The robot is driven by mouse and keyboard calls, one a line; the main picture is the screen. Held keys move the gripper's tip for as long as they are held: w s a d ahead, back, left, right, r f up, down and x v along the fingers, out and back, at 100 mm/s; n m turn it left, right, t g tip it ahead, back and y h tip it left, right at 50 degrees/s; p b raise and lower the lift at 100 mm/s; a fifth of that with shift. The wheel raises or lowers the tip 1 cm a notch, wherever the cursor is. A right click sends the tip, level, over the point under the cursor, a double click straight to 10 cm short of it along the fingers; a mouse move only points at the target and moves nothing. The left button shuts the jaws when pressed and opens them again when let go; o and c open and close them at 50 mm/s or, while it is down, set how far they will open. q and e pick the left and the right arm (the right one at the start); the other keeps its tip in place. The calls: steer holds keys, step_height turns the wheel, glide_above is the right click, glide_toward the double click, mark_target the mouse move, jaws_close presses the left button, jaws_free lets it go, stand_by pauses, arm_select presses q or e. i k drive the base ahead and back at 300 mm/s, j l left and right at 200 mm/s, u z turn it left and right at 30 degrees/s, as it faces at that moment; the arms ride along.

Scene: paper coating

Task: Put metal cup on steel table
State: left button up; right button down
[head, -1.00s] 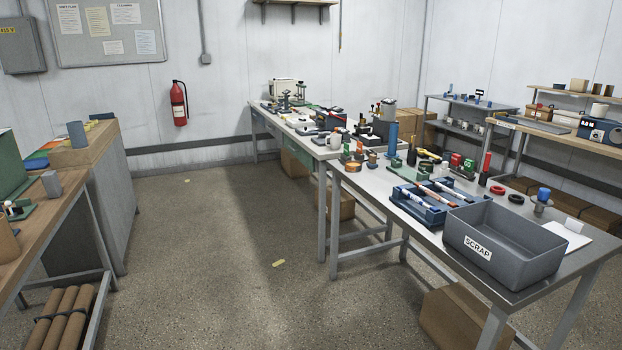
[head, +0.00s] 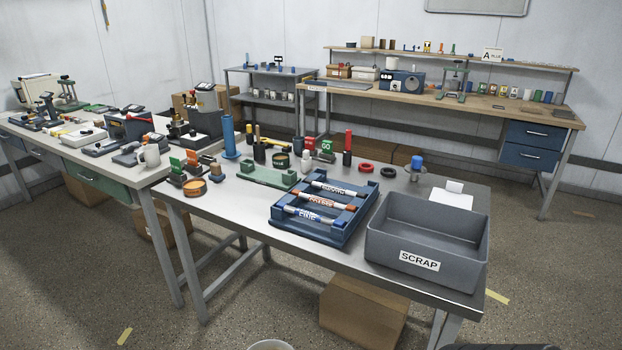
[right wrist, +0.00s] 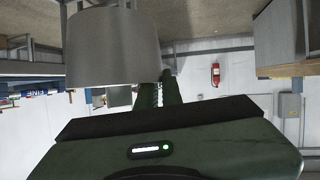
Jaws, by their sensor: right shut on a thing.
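The metal cup (right wrist: 112,48) is a plain grey cylinder, large in the right wrist view. My right gripper (right wrist: 165,90) is shut on it, with its dark fingers at the cup's side. In the head view a pale round rim, likely the same cup (head: 270,345), just shows at the bottom edge, in front of the table. The steel table (head: 232,208) stands ahead in the head view, with a grey top and legs. The cup is apart from it. My left gripper is not in view.
On the steel table stand a grey SCRAP bin (head: 415,255), a blue marker tray (head: 335,235), a green fixture (head: 268,178) and several small items. Bare steel shows along the front left. A cardboard box (head: 362,310) sits beneath. Another bench (head: 105,178) adjoins at left.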

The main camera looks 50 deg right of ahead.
mark_target(238, 200)
steer(key=i+j+z, duration=0.15)
steer(key=i+z, duration=0.3)
steer(key=i+j+z, duration=0.9)
steer(key=i+j, duration=0.05)
steer(key=i, duration=0.05)
